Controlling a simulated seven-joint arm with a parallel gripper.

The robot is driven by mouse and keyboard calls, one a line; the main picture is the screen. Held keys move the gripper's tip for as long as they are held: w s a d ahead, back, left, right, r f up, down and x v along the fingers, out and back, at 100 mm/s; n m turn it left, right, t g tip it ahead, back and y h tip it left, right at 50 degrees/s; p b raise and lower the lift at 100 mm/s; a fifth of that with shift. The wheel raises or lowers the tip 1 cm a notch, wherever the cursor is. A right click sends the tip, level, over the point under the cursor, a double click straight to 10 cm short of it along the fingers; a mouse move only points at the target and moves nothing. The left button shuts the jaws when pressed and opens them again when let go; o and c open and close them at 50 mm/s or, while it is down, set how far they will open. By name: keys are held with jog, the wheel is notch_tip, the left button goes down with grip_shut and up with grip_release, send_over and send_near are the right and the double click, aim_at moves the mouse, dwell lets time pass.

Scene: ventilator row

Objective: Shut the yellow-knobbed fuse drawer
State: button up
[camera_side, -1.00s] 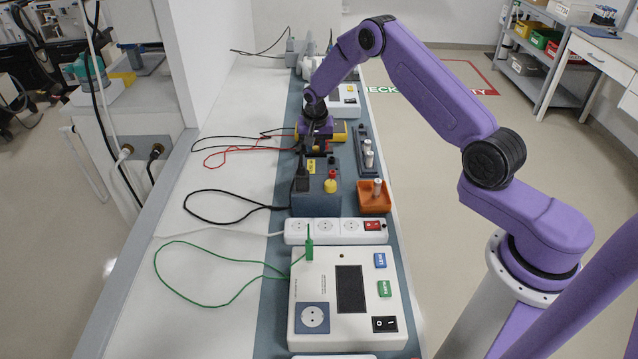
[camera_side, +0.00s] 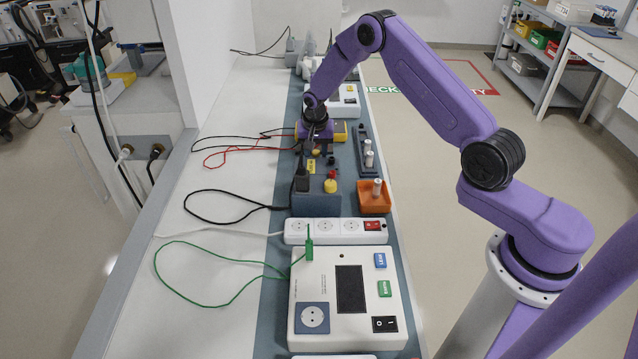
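A yellow knob (camera_side: 330,186) shows on the grey-blue box (camera_side: 315,204) in the middle of the bench, with a red knob (camera_side: 332,174) just behind it. Whether a drawer there stands out or is in is too small to tell. My gripper (camera_side: 315,145) is above the bench behind this box, apart from the yellow knob. Its fingers are small and dark against dark parts, so their opening cannot be made out. A black plug (camera_side: 302,181) stands on the box's left side.
An orange tray (camera_side: 374,204) with a white cylinder sits right of the box. A dark rack (camera_side: 363,150) with white cylinders stands behind the tray. A white power strip (camera_side: 336,231) and a white device (camera_side: 310,283) lie in front. Black, red and green cables loop on the left.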

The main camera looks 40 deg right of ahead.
jog(key=shift+a, duration=0.15)
jog(key=shift+r, duration=3)
jog(key=shift+r, duration=0.1)
jog(key=s+a+r+n+y, duration=0.1)
jog(key=s+a+r+n, duration=1.05)
jog(key=s+a, duration=0.55)
jog(key=s+d+r+n, duration=0.1)
jog(key=s+n, duration=0.2)
jog(key=s, duration=0.6)
jog(key=s+d+r+n+g, duration=0.1)
jog(key=s+d+r+n, duration=0.1)
jog(key=s, duration=0.7)
jog(key=s+d+r+n+y, duration=0.1)
jog(key=s+n, duration=0.4)
jog(key=s, duration=0.3)
jog(key=shift+s+d+r, duration=0.15)
jog(key=shift+s+d, duration=0.05)
jog(key=shift+s, duration=0.2)
